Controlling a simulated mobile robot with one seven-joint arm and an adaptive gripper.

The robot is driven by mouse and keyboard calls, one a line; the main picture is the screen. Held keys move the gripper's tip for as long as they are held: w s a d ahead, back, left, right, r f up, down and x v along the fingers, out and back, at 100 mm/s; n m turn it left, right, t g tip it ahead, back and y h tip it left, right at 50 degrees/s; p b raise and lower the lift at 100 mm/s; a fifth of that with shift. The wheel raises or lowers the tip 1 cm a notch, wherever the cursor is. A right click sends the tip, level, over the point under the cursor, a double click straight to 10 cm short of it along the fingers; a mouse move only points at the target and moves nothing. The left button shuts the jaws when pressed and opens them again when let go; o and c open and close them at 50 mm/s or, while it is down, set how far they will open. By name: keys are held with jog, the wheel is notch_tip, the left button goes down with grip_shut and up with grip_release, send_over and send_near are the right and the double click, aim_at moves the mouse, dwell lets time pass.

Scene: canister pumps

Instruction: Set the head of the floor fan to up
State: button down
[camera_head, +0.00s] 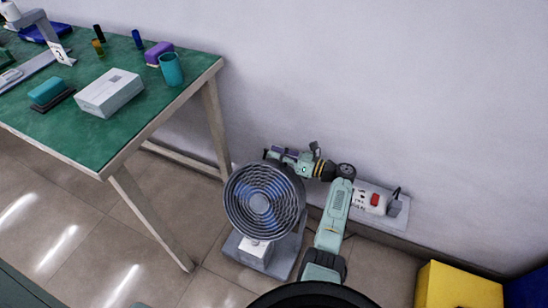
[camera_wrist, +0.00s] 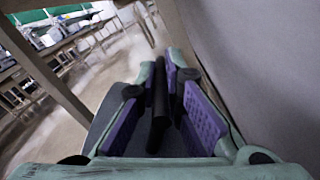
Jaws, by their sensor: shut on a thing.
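The floor fan (camera_head: 262,203) stands on the tiled floor right of the green table. Its round grille faces the head camera, apparently tilted a little upward. Its grey stand (camera_head: 262,257) has a white box-like part on the front. My gripper (camera_head: 276,154) is at the upper back edge of the fan head, partly hidden behind it. In the wrist view my gripper (camera_wrist: 164,95) has its purple pads on both sides of a narrow dark bar (camera_wrist: 160,108), which appears to be part of the fan head. The gripper is shut on it. The fan's back and pivot are hidden.
A green-topped table (camera_head: 120,130) with a white box (camera_head: 109,93) and a teal cup (camera_head: 171,69) stands at left. The wall is close behind my arm. A white unit with a red part (camera_head: 376,203) is low on the right, near a yellow box (camera_head: 455,287).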

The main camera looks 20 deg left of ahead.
jog(key=shift+w+f+m, duration=0.4)
jog(key=shift+w, duration=0.05)
jog(key=c, duration=1.8)
grip_release()
jog(key=shift+d, duration=0.1)
jog(key=shift+c, duration=0.2)
jog(key=shift+o, duration=0.7)
jog(key=shift+d, duration=0.25)
jog(key=d, duration=1.1)
jog(key=shift+s+d+r, duration=0.1)
jog(key=shift+s+d, duration=0.05)
jog(key=shift+s, duration=0.05)
